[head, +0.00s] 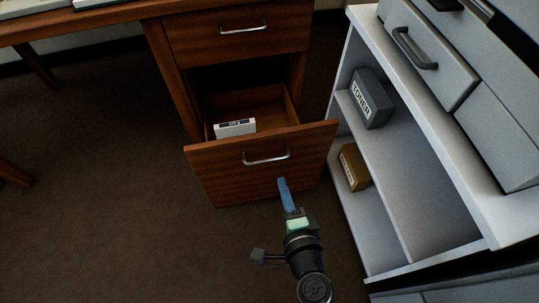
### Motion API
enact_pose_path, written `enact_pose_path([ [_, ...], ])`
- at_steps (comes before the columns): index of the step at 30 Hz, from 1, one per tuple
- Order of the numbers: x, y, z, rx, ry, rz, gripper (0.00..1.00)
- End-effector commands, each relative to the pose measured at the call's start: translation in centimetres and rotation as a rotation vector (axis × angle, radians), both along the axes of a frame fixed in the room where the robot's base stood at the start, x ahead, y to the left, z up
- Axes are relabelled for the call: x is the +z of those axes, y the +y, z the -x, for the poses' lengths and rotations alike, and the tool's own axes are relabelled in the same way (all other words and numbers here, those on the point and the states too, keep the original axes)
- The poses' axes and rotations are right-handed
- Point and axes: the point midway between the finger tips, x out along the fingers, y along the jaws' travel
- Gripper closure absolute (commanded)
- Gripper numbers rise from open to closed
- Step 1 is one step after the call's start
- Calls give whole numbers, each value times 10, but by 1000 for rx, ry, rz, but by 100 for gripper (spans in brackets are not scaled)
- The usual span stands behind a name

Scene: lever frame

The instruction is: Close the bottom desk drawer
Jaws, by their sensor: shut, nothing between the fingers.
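The bottom desk drawer (225,172) is pulled out from the wooden desk, with its front panel and silver bar handle (267,160) facing me. A small white box (235,128) lies inside it. My gripper (283,181) is shut and empty, with its blue fingers pointing at the drawer front. The fingertips appear just below the right end of the handle. I cannot tell whether they touch the panel.
The upper drawer (238,36) looks shut above the open one. A grey shelf unit (410,215) with a toner box (371,98) and a brown box (354,167) stands close on the right, under a grey printer (440,60). Brown carpet (110,210) lies clear at left.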

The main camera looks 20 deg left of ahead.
Motion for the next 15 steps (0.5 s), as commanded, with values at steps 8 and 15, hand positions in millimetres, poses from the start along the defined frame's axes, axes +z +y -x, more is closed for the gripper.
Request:
enact_pose_path([
  [8,-17,13,-14,-1,16,-19,100],
  [15,-33,40,-55,0,14,-17,100],
])
